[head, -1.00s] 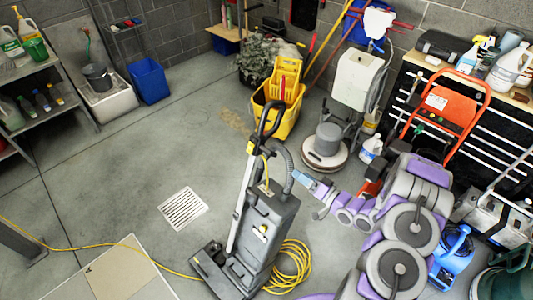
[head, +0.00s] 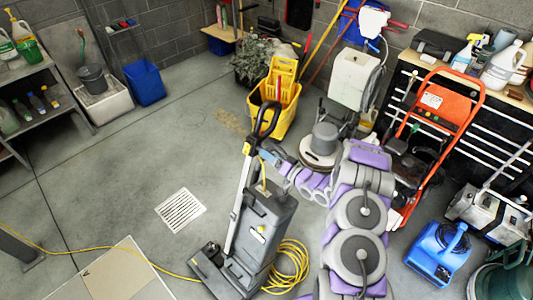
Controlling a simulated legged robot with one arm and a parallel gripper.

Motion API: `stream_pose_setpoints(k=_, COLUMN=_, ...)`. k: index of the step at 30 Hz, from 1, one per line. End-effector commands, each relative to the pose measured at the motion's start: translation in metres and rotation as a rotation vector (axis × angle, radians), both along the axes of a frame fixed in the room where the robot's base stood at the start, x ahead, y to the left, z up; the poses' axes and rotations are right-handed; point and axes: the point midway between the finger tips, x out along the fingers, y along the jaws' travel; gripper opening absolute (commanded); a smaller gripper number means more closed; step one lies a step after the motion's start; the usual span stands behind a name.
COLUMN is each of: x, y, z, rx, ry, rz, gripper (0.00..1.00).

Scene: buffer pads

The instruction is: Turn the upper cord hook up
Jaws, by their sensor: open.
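The grey upright vacuum (head: 262,232) stands on the floor at the lower middle, its black loop handle (head: 268,118) leaning up and right. The upper cord hook (head: 247,148) is a small part on the handle shaft just below the loop; which way it points is too small to tell. My gripper (head: 266,154) is open, at the right side of the shaft near the hook. Whether it touches the hook cannot be told. A short run of yellow cord (head: 263,180) hangs along the shaft below.
A yellow mop bucket (head: 272,112) stands behind the handle, and a floor polisher (head: 322,145) behind my arm. Coiled yellow cord (head: 290,266) lies right of the vacuum base. A blue floor blower (head: 437,250) is at right. Floor around the drain grate (head: 181,210) is clear.

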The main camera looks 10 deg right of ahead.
Motion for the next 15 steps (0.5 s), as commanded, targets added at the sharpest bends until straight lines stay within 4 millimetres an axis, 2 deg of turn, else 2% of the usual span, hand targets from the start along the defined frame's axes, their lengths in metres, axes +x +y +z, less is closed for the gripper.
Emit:
stream_pose_setpoints(k=6, x=0.019, y=0.014, z=0.001, rx=-0.001, ry=-0.004, rz=0.001, gripper=0.96)
stream_pose_setpoints(k=15, x=0.024, y=0.017, z=0.001, rx=0.001, ry=-0.003, rz=0.000, gripper=0.96)
